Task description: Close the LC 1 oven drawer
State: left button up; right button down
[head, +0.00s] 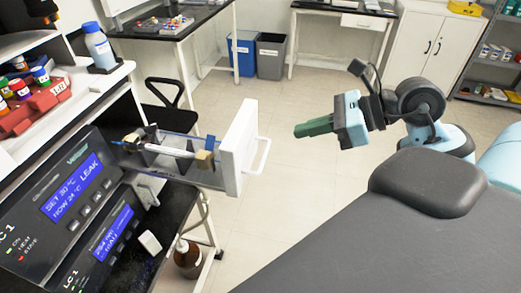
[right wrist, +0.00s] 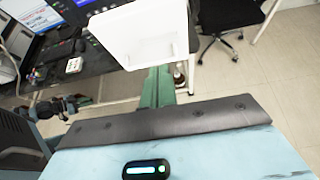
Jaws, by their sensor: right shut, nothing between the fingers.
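The LC 1 oven drawer (head: 237,150) is pulled far out of the upper oven unit (head: 65,200) at the left of the head view. Its white front panel has a handle facing right, and clear side walls run back to the unit. A white column and tan blocks show inside. My right gripper (head: 303,129) is shut and empty, to the right of the handle and apart from it in the picture. In the right wrist view, its green fingers (right wrist: 157,88) point toward the white drawer front (right wrist: 140,35). I cannot make out my left gripper in either view.
A second oven unit (head: 105,250) sits below the first. A bottle (head: 99,48) and a red rack of vials (head: 35,107) stand on top. A brown bottle (head: 188,258) is below the drawer. The floor (head: 300,185) right of the drawer is clear.

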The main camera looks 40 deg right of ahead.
send_near(253, 142)
jog(key=shift+h, duration=0.3)
jog(key=p+x, duration=0.1)
jog(key=x, duration=0.4)
jog(key=shift+a+r, duration=0.1)
jog(key=shift+a, duration=0.2)
pick_arm(q)
jog(key=shift+w+r, duration=0.45)
jog(key=shift+r, duration=0.25)
pick_arm(e)
jog(key=shift+w+a+f, duration=0.3)
jog(key=shift+w+f, duration=0.05)
pick_arm(q)
jog(key=shift+s+a, duration=0.1)
jog(key=shift+a, duration=0.1)
pick_arm(e)
jog(key=shift+w, duration=0.15)
